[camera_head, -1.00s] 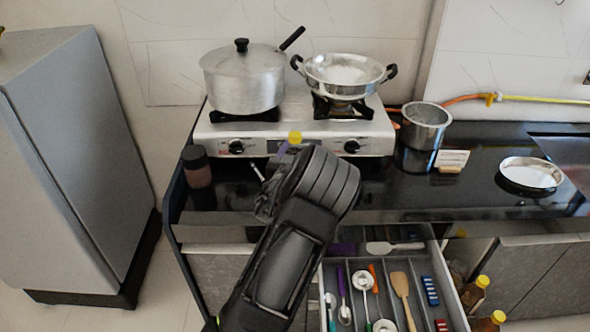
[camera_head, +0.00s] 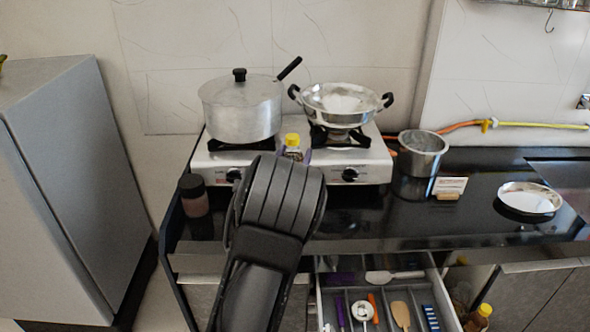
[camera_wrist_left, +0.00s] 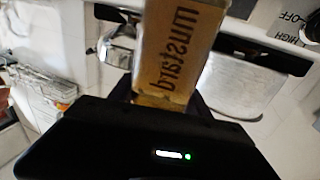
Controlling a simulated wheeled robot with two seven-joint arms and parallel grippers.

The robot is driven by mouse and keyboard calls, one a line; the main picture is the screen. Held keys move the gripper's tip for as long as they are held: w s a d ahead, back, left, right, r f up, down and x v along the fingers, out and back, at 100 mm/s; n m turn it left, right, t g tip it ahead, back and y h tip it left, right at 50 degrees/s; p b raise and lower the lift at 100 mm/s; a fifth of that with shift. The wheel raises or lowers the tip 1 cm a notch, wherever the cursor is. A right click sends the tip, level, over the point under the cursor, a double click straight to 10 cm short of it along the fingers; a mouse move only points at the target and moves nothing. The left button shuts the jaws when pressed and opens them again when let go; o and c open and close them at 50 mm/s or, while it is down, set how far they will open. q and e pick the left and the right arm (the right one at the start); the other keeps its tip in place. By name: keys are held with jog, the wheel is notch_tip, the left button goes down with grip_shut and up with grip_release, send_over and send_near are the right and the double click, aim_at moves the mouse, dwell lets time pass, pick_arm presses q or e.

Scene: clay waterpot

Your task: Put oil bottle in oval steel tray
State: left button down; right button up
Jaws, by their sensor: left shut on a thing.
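The oil bottle (camera_head: 292,141) has a yellow cap and stands out above my left wrist in the head view, in front of the stove. In the left wrist view its amber body (camera_wrist_left: 178,50) shows a "mustard" label. My left gripper (camera_head: 293,154) is shut on it; the arm hides most of the lower bottle in the head view. The oval steel tray (camera_head: 530,197) is shallow and shiny and lies on the black counter at the right, well apart from the bottle. My right gripper is not in view.
A white stove (camera_head: 216,163) bears a lidded pot (camera_head: 241,108) and a steel wok (camera_head: 341,103). A steel pot (camera_head: 422,156) and small card (camera_head: 450,187) stand between stove and tray. A dark-lidded jar (camera_head: 194,196) is at left. The utensil drawer (camera_head: 380,290) is open below.

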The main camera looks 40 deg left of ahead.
pick_arm(q)
jog(key=shift+r, duration=0.9)
